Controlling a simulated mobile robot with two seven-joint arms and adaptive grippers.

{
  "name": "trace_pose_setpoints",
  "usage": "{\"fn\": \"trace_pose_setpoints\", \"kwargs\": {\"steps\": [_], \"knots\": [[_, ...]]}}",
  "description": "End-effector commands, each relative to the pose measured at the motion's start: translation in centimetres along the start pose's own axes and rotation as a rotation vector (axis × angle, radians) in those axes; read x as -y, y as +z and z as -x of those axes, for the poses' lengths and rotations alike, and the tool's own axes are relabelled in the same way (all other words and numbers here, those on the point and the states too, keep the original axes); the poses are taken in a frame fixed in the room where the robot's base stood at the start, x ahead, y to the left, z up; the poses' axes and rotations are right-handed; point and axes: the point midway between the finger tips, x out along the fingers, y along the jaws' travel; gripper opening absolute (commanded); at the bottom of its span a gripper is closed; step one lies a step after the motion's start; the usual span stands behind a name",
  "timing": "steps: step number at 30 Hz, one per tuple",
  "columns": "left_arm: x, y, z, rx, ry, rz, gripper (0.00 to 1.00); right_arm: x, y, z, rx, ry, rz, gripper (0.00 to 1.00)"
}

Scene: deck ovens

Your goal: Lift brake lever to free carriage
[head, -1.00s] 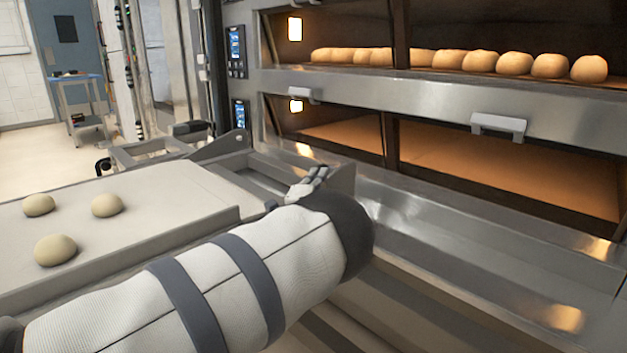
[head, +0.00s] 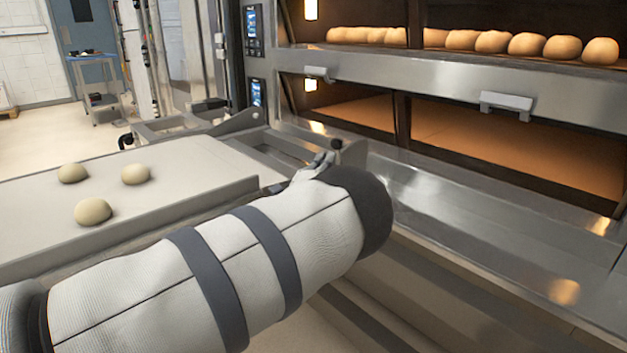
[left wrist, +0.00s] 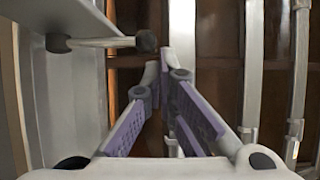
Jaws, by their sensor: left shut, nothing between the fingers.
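The brake lever (left wrist: 100,42) is a thin pale rod with a black ball knob (left wrist: 146,40) at its end in the left wrist view. Its other end meets a dark pivot on a grey panel. In the head view only its black knob (head: 336,144) shows clearly. My left gripper (head: 325,160) is shut and empty, close beside the knob; in the left wrist view its fingertips (left wrist: 160,68) meet just below the knob. I cannot tell whether they touch it. The carriage (head: 214,157) carries a pale belt with three dough balls (head: 93,211). My right gripper is out of view.
The deck oven (head: 470,85) stands close on the right, its upper deck holding several loaves (head: 495,42) and its lower deck empty. Handles (head: 506,104) stick out from its front.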

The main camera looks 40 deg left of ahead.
Motion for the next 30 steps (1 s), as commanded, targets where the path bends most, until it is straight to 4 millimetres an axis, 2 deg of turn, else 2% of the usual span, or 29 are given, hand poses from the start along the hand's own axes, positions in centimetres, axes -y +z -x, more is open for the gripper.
{"fn": "trace_pose_setpoints", "kwargs": {"steps": [6, 12, 27, 29, 30], "knots": [[0.6, 0.0, 5.0, 0.001, 0.001, 0.001, 0.0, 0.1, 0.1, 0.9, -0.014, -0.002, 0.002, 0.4], [0.7, 0.0, 7.4, 0.001, 0.0, 0.001, 0.0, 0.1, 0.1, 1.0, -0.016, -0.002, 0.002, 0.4], [0.7, 0.0, 7.8, 0.001, 0.0, 0.001, 0.0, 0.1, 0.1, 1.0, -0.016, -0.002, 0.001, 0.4], [0.2, 0.3, 8.1, 0.008, 0.015, 0.005, 0.0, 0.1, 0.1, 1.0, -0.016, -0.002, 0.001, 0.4], [-0.8, 0.8, 8.7, 0.023, 0.045, 0.012, 0.0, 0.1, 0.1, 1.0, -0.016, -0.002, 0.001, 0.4]]}}
